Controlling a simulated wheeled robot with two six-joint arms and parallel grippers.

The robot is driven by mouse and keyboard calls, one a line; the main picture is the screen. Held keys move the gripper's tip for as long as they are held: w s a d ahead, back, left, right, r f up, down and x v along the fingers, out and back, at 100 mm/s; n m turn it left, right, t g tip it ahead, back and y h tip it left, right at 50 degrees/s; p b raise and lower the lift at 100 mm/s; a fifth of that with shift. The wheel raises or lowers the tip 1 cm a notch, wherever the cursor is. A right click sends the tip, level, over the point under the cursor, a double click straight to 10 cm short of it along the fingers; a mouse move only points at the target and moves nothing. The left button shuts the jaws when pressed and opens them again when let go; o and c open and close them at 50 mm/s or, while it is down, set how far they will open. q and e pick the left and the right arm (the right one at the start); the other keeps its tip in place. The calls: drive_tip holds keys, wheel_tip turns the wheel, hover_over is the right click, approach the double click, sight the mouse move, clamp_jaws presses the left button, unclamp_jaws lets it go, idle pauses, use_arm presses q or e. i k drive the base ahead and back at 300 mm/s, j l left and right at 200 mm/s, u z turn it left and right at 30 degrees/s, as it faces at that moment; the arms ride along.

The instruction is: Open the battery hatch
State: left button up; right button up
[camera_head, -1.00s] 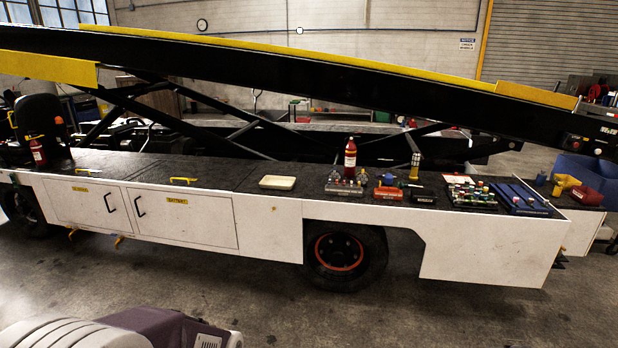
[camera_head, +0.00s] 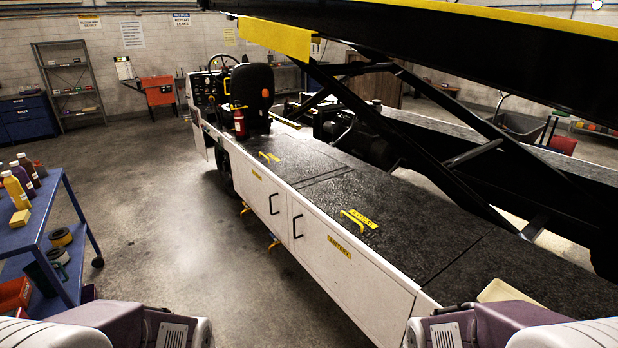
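The belt loader's dark top deck runs through the middle of the view. A closed black deck hatch (camera_head: 400,222) carries a yellow handle (camera_head: 352,222) and a yellow label reading BATTERY (camera_head: 364,218). It lies flat with the deck. Below it, a white side door (camera_head: 335,270) also has a BATTERY label (camera_head: 339,247) and a black handle (camera_head: 297,227); it is shut. Another deck panel with a yellow handle (camera_head: 269,157) lies farther along. Parts of my two arms show at the bottom corners, but neither gripper is in view.
A blue cart (camera_head: 62,238) with bottles stands at the left. The driver's seat (camera_head: 252,90) is at the loader's far end. The black conveyor boom (camera_head: 480,60) slopes overhead on the right. A pale tray (camera_head: 512,292) sits on the near deck. The floor left of the loader is clear.

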sight(420, 242)
drive_tip(key=i+j+u, duration=0.1)
drive_tip(key=i+u, duration=0.2)
drive_tip(key=i, duration=0.55)
drive_tip(key=i+u, duration=0.3)
drive_tip(key=i, duration=0.55)
drive_tip(key=i+l+z, duration=0.15)
drive_tip(key=i+z, duration=0.6)
drive_tip(key=z, duration=0.2)
drive_tip(key=i+j+z, duration=0.1)
drive_tip(key=i+z, duration=0.35)
drive_tip(key=k, duration=0.1)
